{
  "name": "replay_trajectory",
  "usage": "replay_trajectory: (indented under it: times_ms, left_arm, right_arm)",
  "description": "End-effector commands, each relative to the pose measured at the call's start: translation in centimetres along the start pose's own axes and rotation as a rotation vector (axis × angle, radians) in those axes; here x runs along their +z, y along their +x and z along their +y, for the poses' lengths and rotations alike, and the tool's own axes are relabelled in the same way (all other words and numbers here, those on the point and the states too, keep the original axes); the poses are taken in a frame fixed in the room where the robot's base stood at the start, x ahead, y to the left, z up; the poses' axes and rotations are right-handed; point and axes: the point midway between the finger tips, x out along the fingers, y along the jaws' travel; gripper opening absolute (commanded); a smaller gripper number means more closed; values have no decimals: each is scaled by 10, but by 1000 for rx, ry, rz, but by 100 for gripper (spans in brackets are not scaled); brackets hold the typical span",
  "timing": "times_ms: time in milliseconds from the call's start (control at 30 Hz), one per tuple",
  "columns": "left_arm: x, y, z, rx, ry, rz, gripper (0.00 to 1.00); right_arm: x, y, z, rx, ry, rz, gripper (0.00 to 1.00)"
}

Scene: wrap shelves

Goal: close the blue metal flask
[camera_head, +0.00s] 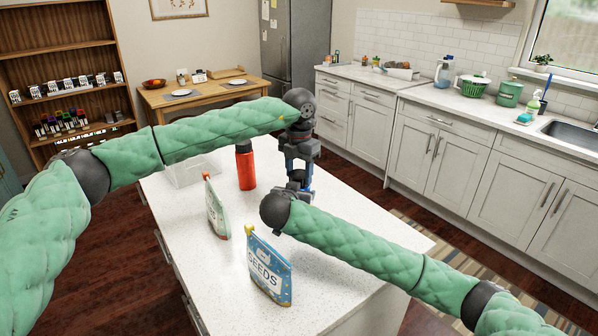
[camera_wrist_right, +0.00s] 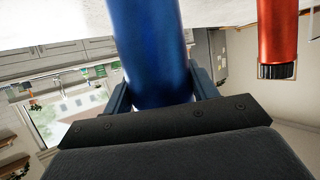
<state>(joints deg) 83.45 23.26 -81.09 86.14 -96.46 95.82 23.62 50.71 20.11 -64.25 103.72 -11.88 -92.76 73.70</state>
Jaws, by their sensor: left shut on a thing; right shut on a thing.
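The blue metal flask (camera_wrist_right: 150,45) fills the middle of the right wrist view, between the fingers of my right gripper (camera_wrist_right: 161,90), which is shut on it. In the head view only slivers of the flask (camera_head: 309,170) show behind the grippers, above the white counter. My left gripper (camera_head: 300,157) points down from above, directly over the flask, and is shut on a small dark thing, seemingly the flask's lid (camera_head: 296,175). The lid is mostly hidden, and I cannot tell whether it touches the flask's mouth.
A red flask with a black cap (camera_head: 245,168) stands left of the grippers. A blue seeds bag (camera_head: 268,270) and a pale green bag (camera_head: 216,210) stand nearer on the white counter (camera_head: 350,290). A clear container (camera_head: 193,172) is at the far left. The counter's front right is clear.

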Motion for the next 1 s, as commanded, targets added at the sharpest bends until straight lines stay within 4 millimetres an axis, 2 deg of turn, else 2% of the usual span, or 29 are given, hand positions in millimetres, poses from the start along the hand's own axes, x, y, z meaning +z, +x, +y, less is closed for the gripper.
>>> replay_trajectory:
  times_ms: [200,367,767,800,900,1000]
  left_arm:
    - [0,0,0,0,284,-1,29]
    - [0,0,1,0,434,0,29]
    - [0,0,1,0,485,0,29]
    - [0,0,1,0,485,0,57]
    - [0,0,1,0,484,0,73]
    - [0,0,1,0,484,0,73]
  right_arm:
    - [0,0,0,0,0,0,0]
    - [0,0,0,0,0,0,0]
    - [0,0,0,0,0,0,0]
    - [0,0,0,0,0,0,0]
    - [0,0,0,0,0,0,0]
    - [0,0,0,0,0,0,0]
